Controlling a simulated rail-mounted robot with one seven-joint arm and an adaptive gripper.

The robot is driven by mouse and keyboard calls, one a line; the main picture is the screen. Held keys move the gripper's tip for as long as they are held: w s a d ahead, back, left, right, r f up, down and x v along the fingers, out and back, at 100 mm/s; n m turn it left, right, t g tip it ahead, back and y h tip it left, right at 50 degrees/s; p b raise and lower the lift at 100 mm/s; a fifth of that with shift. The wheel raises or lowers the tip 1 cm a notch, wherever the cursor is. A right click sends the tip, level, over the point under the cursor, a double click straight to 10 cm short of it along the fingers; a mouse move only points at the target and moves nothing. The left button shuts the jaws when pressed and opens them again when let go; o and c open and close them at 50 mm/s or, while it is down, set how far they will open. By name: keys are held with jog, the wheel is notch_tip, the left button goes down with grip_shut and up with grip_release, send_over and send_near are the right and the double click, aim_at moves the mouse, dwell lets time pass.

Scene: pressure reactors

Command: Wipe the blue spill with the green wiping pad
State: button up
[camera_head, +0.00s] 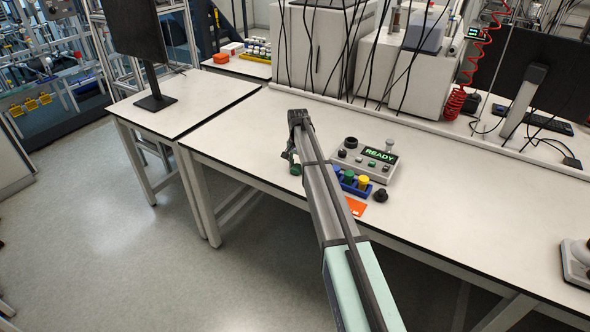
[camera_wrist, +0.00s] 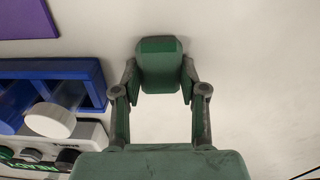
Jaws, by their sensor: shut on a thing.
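My gripper (camera_wrist: 158,78) is shut on the green wiping pad (camera_wrist: 160,58), a small block held between its two fingertips in the wrist view. In the head view my gripper (camera_head: 290,156) hangs over the left part of the long white bench, and a bit of the green pad (camera_head: 295,169) shows under it. I cannot tell whether the pad touches the bench top. I make out no blue spill in either view; my arm covers part of the bench.
A blue rack (camera_wrist: 88,70) with coloured caps stands beside my gripper. A grey control box (camera_head: 365,160) reading READY is behind it. An orange card (camera_head: 355,206) and a black knob (camera_head: 380,195) lie nearby. A purple patch (camera_wrist: 25,18) shows in the wrist view.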

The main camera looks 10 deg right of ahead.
aim_at(291, 178)
jog(key=shift+w+d, duration=0.85)
jog(key=shift+w, duration=0.15)
jog(key=shift+s+a, duration=0.1)
jog(key=shift+s, duration=0.2)
jog(key=shift+s+a, duration=2.35)
jog(key=shift+s, duration=0.25)
notch_tip(291, 178, up, 2)
jog(key=shift+w+a+r+p, duration=0.1)
jog(key=shift+r+p, duration=0.15)
jog(key=shift+p, duration=0.3)
jog(key=shift+r+p, duration=1.2)
jog(key=shift+r, duration=1.6)
